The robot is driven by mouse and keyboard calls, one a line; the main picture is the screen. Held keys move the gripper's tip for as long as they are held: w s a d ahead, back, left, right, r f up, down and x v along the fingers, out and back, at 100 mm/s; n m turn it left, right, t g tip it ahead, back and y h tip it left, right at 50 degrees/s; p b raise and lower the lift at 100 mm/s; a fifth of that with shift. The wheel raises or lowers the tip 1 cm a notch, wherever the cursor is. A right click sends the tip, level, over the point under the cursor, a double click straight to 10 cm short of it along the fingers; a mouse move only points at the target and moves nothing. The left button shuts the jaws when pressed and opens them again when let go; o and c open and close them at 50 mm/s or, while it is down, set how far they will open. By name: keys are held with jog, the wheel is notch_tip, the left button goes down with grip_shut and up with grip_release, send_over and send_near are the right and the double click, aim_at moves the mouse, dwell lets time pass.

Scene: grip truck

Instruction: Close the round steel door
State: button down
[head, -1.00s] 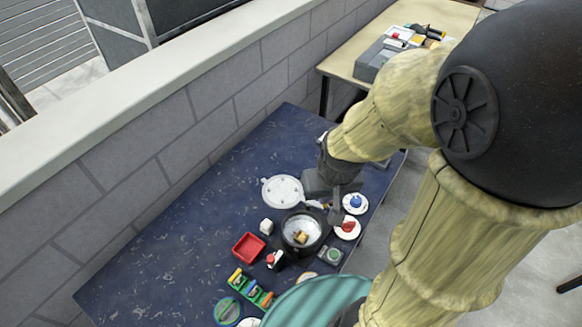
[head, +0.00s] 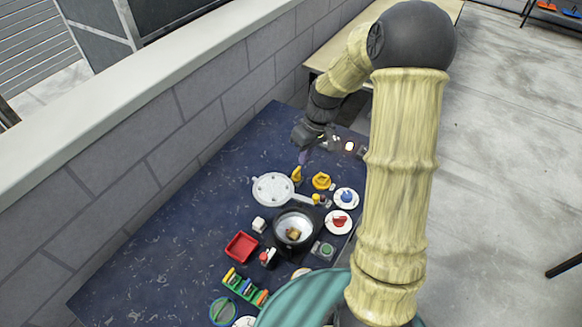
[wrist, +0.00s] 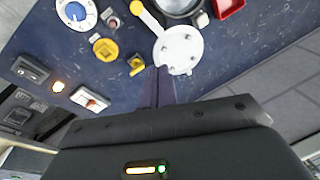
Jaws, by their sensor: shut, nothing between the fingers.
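The round steel door (head: 273,189) is a pale disc with several bolt-like knobs, and it also shows in the wrist view (wrist: 179,50). It lies swung aside, behind and left of a round black-rimmed opening (head: 296,230). The opening is uncovered, with a small brown-yellow thing inside. A cream bar (wrist: 147,18) runs from the door's edge. My gripper (head: 302,160) is shut and empty, pointing down behind the door. In the wrist view its fingertips (wrist: 159,72) appear at the door's near edge; I cannot tell whether they touch.
Yellow parts (head: 321,181) stand beside the door. A blue knob (head: 346,196) and a red knob (head: 339,220) sit on white discs at right. A red tray (head: 241,247) and a green rack (head: 245,287) are in front. The table's left part is clear, along a block wall (head: 165,130).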

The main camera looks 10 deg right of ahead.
jog(key=w+d+f+n+y, duration=0.3)
jog(key=w+d+f+y, duration=0.2)
jog(key=w, duration=0.5)
notch_tip(320, 180, down, 2)
jog(key=shift+w+d+t, duration=0.15)
jog(key=shift+d+t, duration=0.15)
jog(key=shift+d, duration=0.85)
jog(key=shift+a, duration=0.1)
jog(key=p+x, duration=0.4)
jog(key=x, duration=0.6)
jog(key=shift+a, duration=0.1)
jog(key=s+a+p, duration=0.2)
jog(key=a, duration=0.1)
jog(key=shift+s, duration=0.2)
